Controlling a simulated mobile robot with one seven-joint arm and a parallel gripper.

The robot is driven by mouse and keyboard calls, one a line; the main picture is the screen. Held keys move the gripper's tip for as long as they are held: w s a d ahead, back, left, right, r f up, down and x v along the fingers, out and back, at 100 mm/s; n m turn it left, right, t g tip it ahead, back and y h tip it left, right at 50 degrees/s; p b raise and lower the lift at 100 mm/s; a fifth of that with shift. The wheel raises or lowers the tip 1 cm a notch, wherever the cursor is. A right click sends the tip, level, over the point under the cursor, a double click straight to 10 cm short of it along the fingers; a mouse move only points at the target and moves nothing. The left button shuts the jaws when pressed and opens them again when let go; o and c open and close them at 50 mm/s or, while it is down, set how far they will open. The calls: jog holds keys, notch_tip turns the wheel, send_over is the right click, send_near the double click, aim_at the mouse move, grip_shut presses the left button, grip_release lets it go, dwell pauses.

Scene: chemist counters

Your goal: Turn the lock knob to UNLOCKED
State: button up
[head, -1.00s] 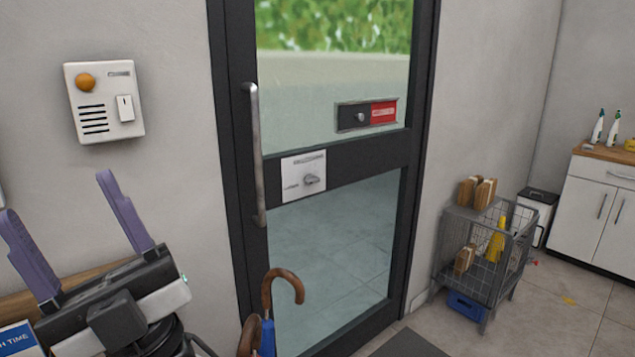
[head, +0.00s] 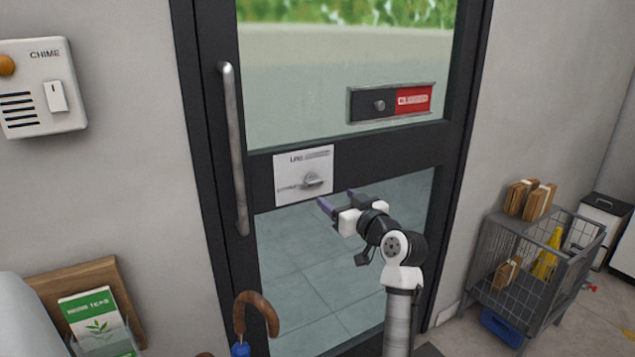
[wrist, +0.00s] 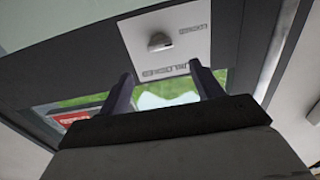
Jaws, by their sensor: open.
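The lock knob (head: 313,181) is a small grey knob on a white plate (head: 303,158) on the door's dark middle rail. In the wrist view the knob (wrist: 160,42) sits near the top, and UNLOCKED is printed on the plate (wrist: 184,52) on the side nearer my fingers. A second, smaller label lies to the right there. I cannot tell which label the knob points to. My gripper (head: 339,199) is open and empty, just below and right of the knob in the head view. Its fingers (wrist: 161,74) also show in the wrist view, apart from the knob.
A vertical handle (head: 233,150) runs along the door's left side. A CLOSED sign slider (head: 379,106) is above right of the plate. A chime box (head: 42,88) hangs on the left wall. An umbrella handle (head: 262,306) stands below. A wire cart (head: 535,265) stands right.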

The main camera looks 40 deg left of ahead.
aim_at(316, 183)
jog(key=p+x, duration=0.2)
jog(key=x, duration=0.8)
jog(key=shift+a, duration=0.25)
jog(key=c, duration=1)
